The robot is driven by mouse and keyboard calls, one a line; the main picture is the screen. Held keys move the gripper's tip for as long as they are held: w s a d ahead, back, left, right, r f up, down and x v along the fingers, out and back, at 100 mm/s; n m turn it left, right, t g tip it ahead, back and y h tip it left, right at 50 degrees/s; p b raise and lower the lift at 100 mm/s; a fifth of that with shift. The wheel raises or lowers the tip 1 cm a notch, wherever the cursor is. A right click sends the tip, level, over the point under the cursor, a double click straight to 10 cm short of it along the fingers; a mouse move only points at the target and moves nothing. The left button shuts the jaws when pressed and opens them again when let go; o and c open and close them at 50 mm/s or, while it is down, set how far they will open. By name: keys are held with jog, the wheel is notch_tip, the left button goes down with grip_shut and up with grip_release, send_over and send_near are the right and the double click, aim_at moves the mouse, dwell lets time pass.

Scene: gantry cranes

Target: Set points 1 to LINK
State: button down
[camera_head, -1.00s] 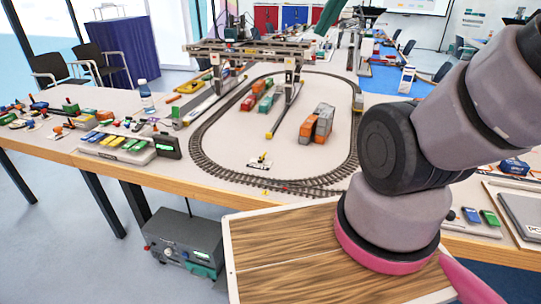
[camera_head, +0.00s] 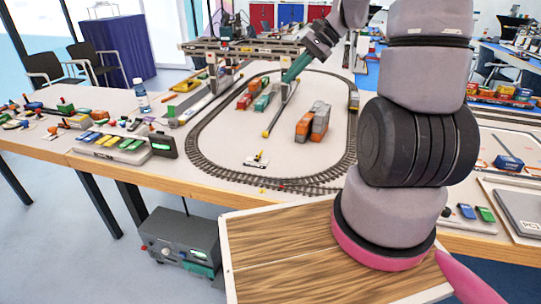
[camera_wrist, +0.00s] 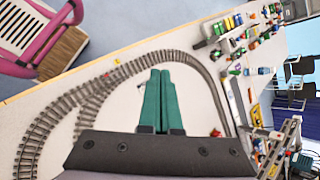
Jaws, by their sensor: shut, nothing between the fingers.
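A small white plate with a dark and yellow lever-like piece (camera_head: 256,160) lies inside the oval track near its front edge. Its markings and lever setting are too small to read, so I cannot tell whether it is points 1. The track (camera_head: 262,187) has a branching part along the front; the branch also shows at left in the wrist view (camera_wrist: 88,98). My gripper (camera_head: 287,78) is over the oval, behind and above the plate. Its green fingers (camera_wrist: 161,72) are together and empty in the wrist view, and they hide part of the table below.
A row of coloured blocks with a small display (camera_head: 162,146) is at the left. The front of the oval is mostly clear.

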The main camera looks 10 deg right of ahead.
jog(key=w+d+f+m+t+y, duration=0.1)
jog(key=w+d+f+m+y, duration=0.2)
jog(key=f, duration=0.6)
jog(key=w+d+f+m+t+y, duration=0.1)
jog(key=w+d+f+m, duration=0.2)
jog(key=f, duration=0.6)
jog(key=m+t, duration=0.4)
jog(key=m, duration=0.3)
send_near(278, 164)
jog(key=shift+s+d+r, duration=0.1)
jog(key=shift+d+r, duration=0.1)
jog(key=shift+r, duration=0.8)
jog(key=x, duration=1)
jog(key=shift+a+r, duration=0.1)
jog(key=shift+a, duration=0.1)
jog(key=shift+w+a+r, duration=0.6)
jog(key=shift+a+r, duration=0.05)
jog(key=shift+a, duration=0.2)
jog(key=shift+w+a+r, duration=0.35)
jog(key=shift+a, duration=0.2)
jog(key=shift+a+r, duration=0.1)
jog(key=shift+r, duration=0.1)
